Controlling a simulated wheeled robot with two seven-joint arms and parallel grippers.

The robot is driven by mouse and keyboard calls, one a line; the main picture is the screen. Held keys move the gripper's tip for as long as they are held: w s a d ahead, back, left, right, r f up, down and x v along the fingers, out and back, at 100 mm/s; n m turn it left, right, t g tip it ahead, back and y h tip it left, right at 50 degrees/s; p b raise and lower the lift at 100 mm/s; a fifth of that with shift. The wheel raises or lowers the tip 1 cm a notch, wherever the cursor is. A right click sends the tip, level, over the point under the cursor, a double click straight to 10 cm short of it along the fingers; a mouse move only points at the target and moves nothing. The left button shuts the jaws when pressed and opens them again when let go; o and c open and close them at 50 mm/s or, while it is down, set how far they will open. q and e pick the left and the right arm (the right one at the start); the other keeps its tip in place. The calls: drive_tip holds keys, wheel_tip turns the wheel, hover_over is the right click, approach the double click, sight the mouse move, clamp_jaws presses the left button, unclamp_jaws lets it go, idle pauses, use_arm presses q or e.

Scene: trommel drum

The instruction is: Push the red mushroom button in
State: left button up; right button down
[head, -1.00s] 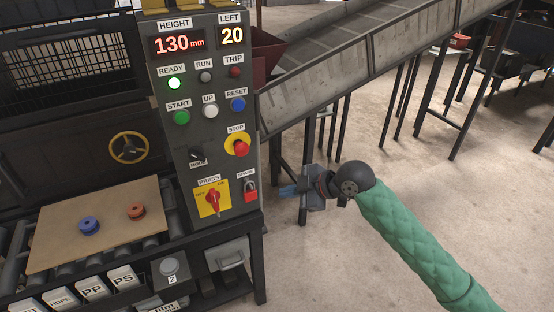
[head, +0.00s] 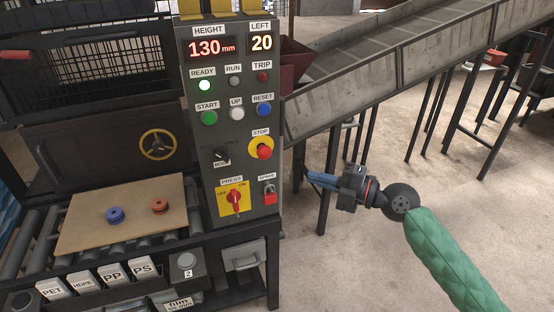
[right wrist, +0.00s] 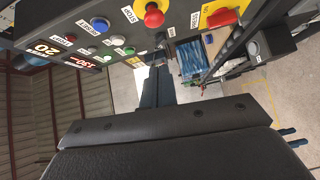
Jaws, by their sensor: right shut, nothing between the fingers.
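The red mushroom button (head: 264,151) sits on a yellow disc under the STOP label, on the right side of the dark control panel (head: 220,135). In the right wrist view it shows at the top (right wrist: 153,15), standing out from the panel. My right gripper (head: 311,178) is shut and empty. In the head view its blue fingers point left toward the panel, to the right of and a little below the button, and apart from it. In the right wrist view the fingers (right wrist: 152,88) point away from the camera. My left gripper is not in view.
A red PRESS switch (head: 235,198) on a yellow plate and a red SPARE control (head: 269,194) lie below the button. START, UP and RESET buttons (head: 264,109) lie above. A conveyor (head: 370,80) with dark legs rises behind my gripper. The floor on the right is open.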

sight(262, 155)
drive_tip(key=shift+n, duration=0.4)
drive_tip(key=shift+a, duration=0.1)
